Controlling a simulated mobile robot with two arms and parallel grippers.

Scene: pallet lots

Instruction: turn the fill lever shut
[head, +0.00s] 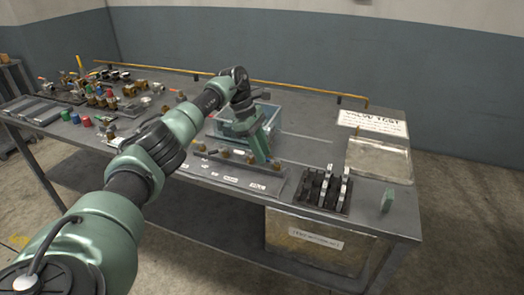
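My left arm reaches in from the lower left over the bench. Its wrist bends down, and my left gripper (268,161) is at the right end of a low grey manifold (232,170) on the front part of the bench. Several small brass-coloured valve fittings (225,153) stand in a row along it, with small white labels in front. The label words are too small to read, so I cannot tell which one is the fill lever. The fingertips are small and partly hidden, and I cannot tell whether they touch a lever. My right gripper is not in view.
A clear bluish bin (232,129) stands behind the manifold. A black rack with grey upright parts (323,188) is to its right, then a small green block (387,201) near the edge. A shallow tray (379,161) and a sign (373,123) lie at right. Fittings crowd the left.

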